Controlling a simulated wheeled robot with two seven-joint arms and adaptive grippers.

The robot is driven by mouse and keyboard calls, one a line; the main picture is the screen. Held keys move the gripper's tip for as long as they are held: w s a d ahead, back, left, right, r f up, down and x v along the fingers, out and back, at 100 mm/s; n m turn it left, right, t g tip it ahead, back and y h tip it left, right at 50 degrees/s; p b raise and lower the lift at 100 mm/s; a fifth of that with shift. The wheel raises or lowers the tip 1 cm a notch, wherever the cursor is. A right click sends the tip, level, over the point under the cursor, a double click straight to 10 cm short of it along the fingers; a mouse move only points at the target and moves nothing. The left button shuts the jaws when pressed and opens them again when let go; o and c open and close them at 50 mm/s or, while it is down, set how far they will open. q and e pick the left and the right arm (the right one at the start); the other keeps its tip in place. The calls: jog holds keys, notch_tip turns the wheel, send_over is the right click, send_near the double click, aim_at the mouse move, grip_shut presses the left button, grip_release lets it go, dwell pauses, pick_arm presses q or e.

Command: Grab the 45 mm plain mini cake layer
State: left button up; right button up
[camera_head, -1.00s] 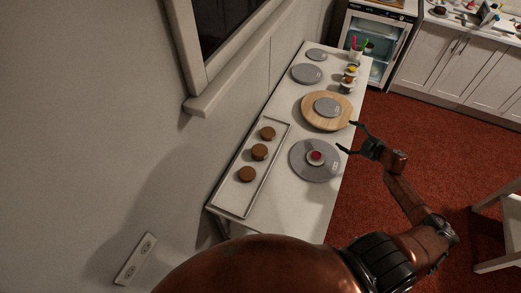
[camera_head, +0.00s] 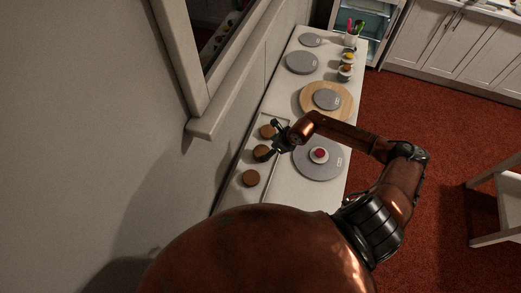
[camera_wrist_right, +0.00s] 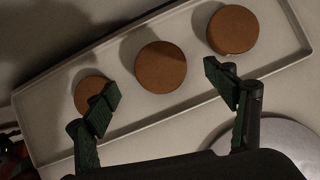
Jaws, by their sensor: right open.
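Three plain brown cake layers lie in a row on a long pale tray (camera_wrist_right: 125,128). In the head view they are the near one (camera_head: 250,178), the middle one (camera_head: 262,152) and the far one (camera_head: 268,131). In the right wrist view they are the left one (camera_wrist_right: 86,90), the middle one (camera_wrist_right: 160,67) and the right one (camera_wrist_right: 233,29). The left one looks smallest there and a finger partly covers it; I cannot read any sizes. My left gripper is not in view.
A grey turntable (camera_head: 327,172) with a small red-topped item stands right of the tray. Behind it is a round wooden board (camera_head: 311,107) with a grey disc. Further back are another grey disc (camera_head: 302,62) and small cups. A wall and window frame border the left side.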

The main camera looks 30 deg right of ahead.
aim_at(263, 152)
jog(key=shift+x, duration=0.95)
jog(key=shift+d+f, duration=0.1)
jog(key=shift+f, duration=0.35)
jog(key=p+x, duration=0.1)
jog(key=x, duration=0.2)
jog(key=shift+f, duration=0.2)
jog(key=shift+w+a+f, duration=0.25)
jog(key=shift+f, duration=0.2)
jog(key=c, duration=0.4)
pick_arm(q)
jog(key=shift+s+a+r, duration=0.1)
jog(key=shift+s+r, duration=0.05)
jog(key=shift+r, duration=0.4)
pick_arm(e)
jog(key=c, duration=0.9)
